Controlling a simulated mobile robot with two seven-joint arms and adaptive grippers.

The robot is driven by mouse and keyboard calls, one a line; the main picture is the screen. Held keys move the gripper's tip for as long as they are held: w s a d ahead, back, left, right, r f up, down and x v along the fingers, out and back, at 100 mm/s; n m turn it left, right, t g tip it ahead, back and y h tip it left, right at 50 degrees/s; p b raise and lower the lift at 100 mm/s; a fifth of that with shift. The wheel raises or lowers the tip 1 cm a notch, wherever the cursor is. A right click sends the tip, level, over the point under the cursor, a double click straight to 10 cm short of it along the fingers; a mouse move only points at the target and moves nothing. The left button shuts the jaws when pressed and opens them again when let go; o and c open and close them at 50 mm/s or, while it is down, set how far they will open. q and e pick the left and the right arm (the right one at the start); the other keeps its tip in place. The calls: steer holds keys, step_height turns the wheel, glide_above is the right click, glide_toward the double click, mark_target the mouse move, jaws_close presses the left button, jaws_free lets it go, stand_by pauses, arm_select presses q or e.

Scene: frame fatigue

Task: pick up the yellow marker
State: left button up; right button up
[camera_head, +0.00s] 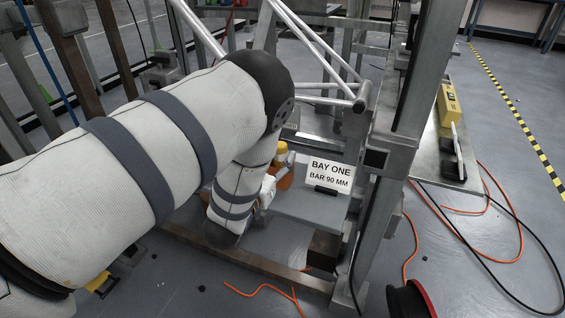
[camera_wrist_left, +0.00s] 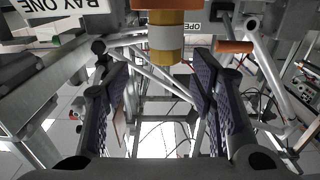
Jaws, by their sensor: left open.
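In the head view a small yellow part (camera_head: 281,150), probably the same marker, shows just right of my left forearm. My left gripper (camera_wrist_left: 160,85) is open, with one dark padded finger at each side. The marker appears between and beyond the fingertips, with no contact visible. In the head view my left wrist hides most of the gripper. My right gripper is in neither view.
A grey shelf with a BAY ONE sign (camera_head: 329,174) lies right of my wrist. A steel upright (camera_head: 405,130) and slanted silver tubes (camera_head: 315,45) stand close by. An orange part (camera_head: 286,181) sits below the marker. A yellow tool (camera_head: 449,104) lies on the right bench.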

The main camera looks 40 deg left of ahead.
mark_target(280, 144)
arm_select(q)
steer(key=x, duration=0.5)
steer(key=shift+a+f+b, duration=0.1)
steer(key=shift+a+b, duration=0.2)
steer(key=shift+a, duration=0.05)
steer(key=shift+s, duration=0.1)
jaws_close()
step_height(280, 144, up, 10)
steer(key=shift+r+p, duration=0.1)
steer(key=shift+p, duration=1)
steer(key=c, duration=0.9)
jaws_free()
jaws_close()
